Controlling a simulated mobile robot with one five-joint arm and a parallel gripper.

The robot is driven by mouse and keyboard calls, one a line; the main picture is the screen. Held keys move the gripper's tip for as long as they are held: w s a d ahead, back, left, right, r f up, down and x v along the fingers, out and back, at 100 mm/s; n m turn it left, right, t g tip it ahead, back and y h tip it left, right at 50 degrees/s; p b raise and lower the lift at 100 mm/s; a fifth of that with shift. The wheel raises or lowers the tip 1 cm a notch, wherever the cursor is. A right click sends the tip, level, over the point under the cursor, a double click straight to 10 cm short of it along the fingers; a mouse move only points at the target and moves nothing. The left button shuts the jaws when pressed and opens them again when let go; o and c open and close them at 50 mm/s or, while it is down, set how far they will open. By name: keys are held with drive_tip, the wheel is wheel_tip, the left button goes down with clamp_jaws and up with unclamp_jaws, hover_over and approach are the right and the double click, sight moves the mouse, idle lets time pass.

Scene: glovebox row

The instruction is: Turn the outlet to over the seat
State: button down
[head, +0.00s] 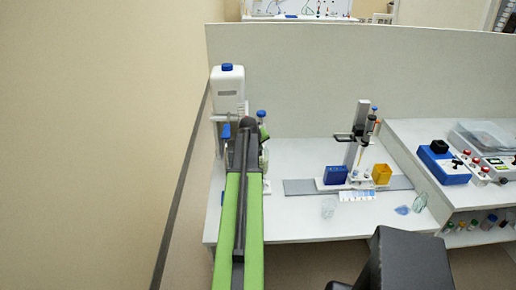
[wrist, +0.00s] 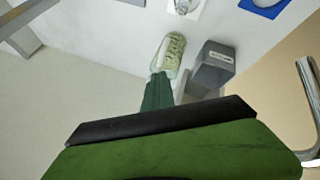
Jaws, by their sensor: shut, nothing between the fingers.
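My gripper (wrist: 157,90) is shut and empty in the wrist view; its green fingertips are close to a clear vessel with pale green contents (wrist: 171,52), and I cannot tell if they touch. A curved chrome tube (wrist: 309,105), possibly the outlet, is at the right edge of the wrist view, apart from my fingers. A blue-bordered square (wrist: 262,10) and a white pad with a clear glass piece (wrist: 184,8) are at the top; I cannot tell which is the seat. In the head view, my arm hides most of the station by the white blue-capped container (head: 228,90).
A grey labelled block (wrist: 213,68) stands right beside the vessel. In the head view, a stand (head: 355,140) with a blue box (head: 335,175) and a yellow box (head: 381,174) is to the right. A back panel (head: 350,85) closes the rear.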

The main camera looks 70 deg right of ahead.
drive_tip(key=shift+s+f, duration=0.1)
drive_tip(key=shift+s, duration=0.8)
drive_tip(key=shift+w+a+r, duration=0.1)
drive_tip(key=shift+r, duration=0.2)
drive_tip(key=s+p+v, duration=0.1)
drive_tip(key=p+v, duration=0.7)
drive_tip(key=v, duration=0.1)
drive_tip(key=shift+s, duration=0.3)
drive_tip(key=shift+r, duration=0.1)
